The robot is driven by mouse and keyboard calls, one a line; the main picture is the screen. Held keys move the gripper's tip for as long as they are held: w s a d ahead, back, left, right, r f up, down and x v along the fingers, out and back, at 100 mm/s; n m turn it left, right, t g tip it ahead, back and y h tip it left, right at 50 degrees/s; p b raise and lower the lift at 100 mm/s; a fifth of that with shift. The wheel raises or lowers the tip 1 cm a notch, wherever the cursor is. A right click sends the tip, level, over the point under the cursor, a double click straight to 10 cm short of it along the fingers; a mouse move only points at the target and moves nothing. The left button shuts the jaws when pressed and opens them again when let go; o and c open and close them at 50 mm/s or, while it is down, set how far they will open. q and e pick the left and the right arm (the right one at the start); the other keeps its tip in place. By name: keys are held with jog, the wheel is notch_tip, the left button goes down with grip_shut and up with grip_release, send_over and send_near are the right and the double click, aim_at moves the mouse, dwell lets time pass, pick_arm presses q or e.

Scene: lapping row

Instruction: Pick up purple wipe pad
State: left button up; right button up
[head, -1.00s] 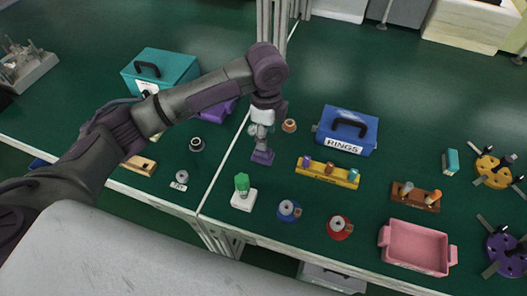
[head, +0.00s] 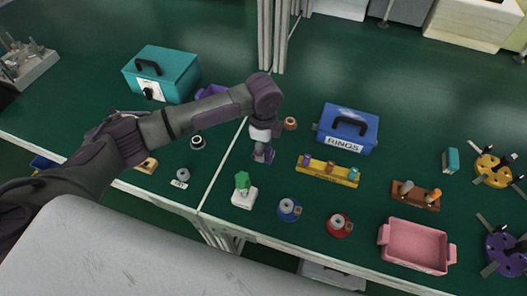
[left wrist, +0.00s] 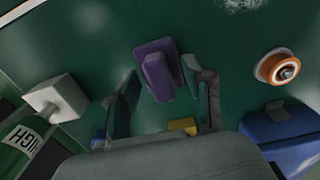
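The purple wipe pad, a flat pad with a raised grip bar, shows in the left wrist view (left wrist: 155,69) on the green bench top. In the head view the pad (head: 264,157) is mostly covered by my left gripper (head: 262,149), which points down over it. In the left wrist view the two fingers of my left gripper (left wrist: 160,74) are apart, one on each side of the pad's grip bar. I see dark gaps between the fingers and the bar. I cannot tell exactly how high the fingertips are above the bench. My right gripper is not in view.
A pink tray (head: 414,246) lies at the front right. A teal box (head: 161,75) stands at the back left.

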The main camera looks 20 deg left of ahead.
pick_arm(q)
grip_shut()
jog(key=shift+r, duration=0.6)
notch_tip(320, 180, up, 2)
jog(key=shift+r, duration=0.25)
jog(key=d+r+b, duration=0.1)
jog(key=d+r, duration=0.6)
jog(key=d, duration=0.4)
jog(key=shift+s+d+r+b, duration=0.2)
jog(key=shift+d+b, duration=0.1)
jog(key=shift+d, duration=0.1)
